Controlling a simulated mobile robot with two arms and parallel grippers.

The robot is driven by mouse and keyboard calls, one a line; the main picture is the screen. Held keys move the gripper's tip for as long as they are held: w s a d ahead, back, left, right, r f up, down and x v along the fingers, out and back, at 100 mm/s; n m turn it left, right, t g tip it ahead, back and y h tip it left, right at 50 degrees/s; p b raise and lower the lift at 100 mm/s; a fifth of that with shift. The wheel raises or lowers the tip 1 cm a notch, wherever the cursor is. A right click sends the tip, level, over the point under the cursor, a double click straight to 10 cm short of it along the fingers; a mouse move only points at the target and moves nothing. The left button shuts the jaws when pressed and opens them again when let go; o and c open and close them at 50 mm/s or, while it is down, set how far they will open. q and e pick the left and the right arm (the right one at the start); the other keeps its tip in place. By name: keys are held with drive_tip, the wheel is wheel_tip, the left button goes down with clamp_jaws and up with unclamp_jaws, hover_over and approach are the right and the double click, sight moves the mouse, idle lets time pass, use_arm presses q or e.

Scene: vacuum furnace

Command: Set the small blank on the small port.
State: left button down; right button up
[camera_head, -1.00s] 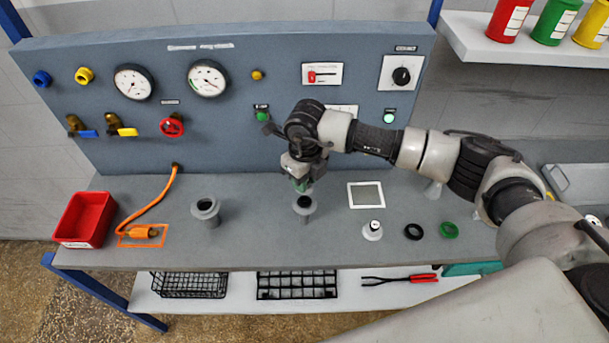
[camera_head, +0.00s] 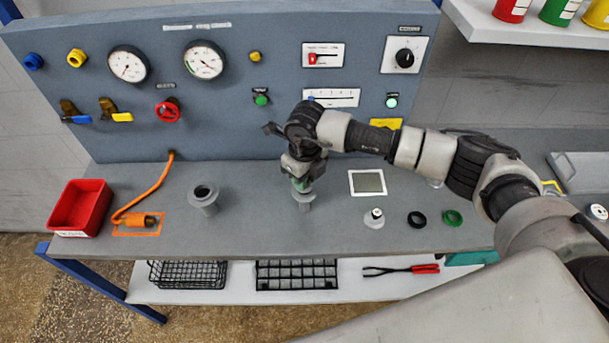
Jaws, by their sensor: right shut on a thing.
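The small port (camera_head: 305,205) is a short grey flanged stub standing upright on the grey bench, below the middle of the panel. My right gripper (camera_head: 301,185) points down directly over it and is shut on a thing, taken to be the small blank. The blank itself is hidden by the fingers, and so is the port's open top. I cannot tell whether the blank touches the port. My left gripper is not in view.
A wider grey port (camera_head: 204,202) stands to the left. An orange hose fitting (camera_head: 140,221) and a red bin (camera_head: 81,207) lie farther left. A small gauge fitting (camera_head: 374,219), a black ring (camera_head: 417,219) and a green ring (camera_head: 453,218) are to the right.

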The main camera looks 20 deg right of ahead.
drive_tip(key=shift+f, duration=0.15)
idle(0.5)
drive_tip(key=o, duration=1)
wheel_tip(320, 180, up, 11)
drive_tip(key=b, duration=0.3)
drive_tip(key=shift+w+d, duration=0.1)
drive_tip(key=shift+d, duration=0.05)
drive_tip(key=shift+f, duration=0.1)
